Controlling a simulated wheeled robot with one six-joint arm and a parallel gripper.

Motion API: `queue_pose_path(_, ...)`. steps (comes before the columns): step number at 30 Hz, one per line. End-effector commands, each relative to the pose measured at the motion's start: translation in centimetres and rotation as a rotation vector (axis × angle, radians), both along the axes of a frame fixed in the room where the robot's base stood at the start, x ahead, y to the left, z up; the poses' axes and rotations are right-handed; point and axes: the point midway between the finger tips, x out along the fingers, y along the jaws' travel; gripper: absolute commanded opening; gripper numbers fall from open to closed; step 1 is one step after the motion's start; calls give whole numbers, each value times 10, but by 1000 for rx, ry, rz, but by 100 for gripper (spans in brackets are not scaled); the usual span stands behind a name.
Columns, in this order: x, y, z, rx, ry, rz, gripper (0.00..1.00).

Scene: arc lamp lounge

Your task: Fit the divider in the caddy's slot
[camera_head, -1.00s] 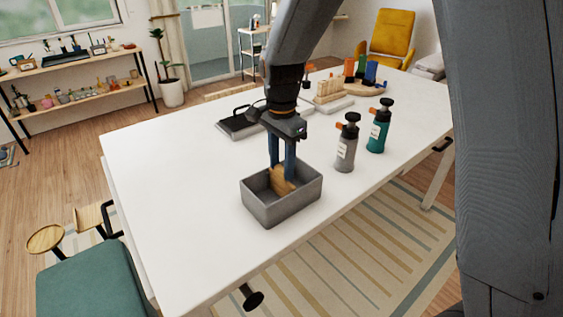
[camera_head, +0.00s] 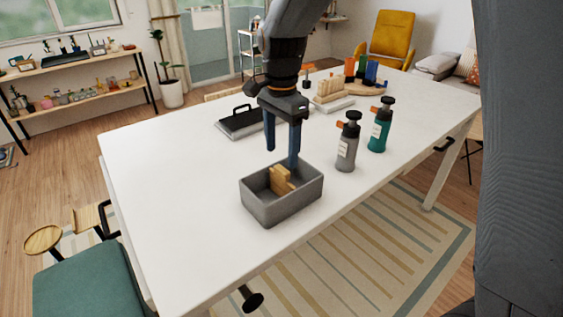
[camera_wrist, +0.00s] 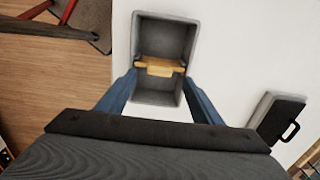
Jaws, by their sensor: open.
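The grey caddy (camera_head: 283,208) is an open box on the white table, and it also shows in the wrist view (camera_wrist: 165,37). The light wooden divider (camera_head: 281,180) stands inside it, across the middle from wall to wall. In the wrist view the divider (camera_wrist: 160,67) spans the caddy's width, its ends at the side walls; how deep it sits in the slot is hard to tell. My gripper (camera_head: 282,157) is open and empty above the caddy, its blue fingers spread and clear of the divider. In the wrist view the fingers (camera_wrist: 160,92) lie either side of the caddy.
A grey bottle (camera_head: 347,142) and a teal bottle (camera_head: 380,126) stand right of the caddy. A black-handled flat item (camera_head: 238,125) lies behind, with a wooden rack (camera_head: 331,92) farther back. The table (camera_head: 165,185) is clear at left and front.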

Motion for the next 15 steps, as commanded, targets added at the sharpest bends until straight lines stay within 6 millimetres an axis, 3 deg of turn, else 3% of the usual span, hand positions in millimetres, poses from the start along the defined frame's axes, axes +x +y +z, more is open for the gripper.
queue_pose_path(6,1,0,25,1,-2,0,60)
queue_pose_path(15,0,0,30,-1,1,0,60)
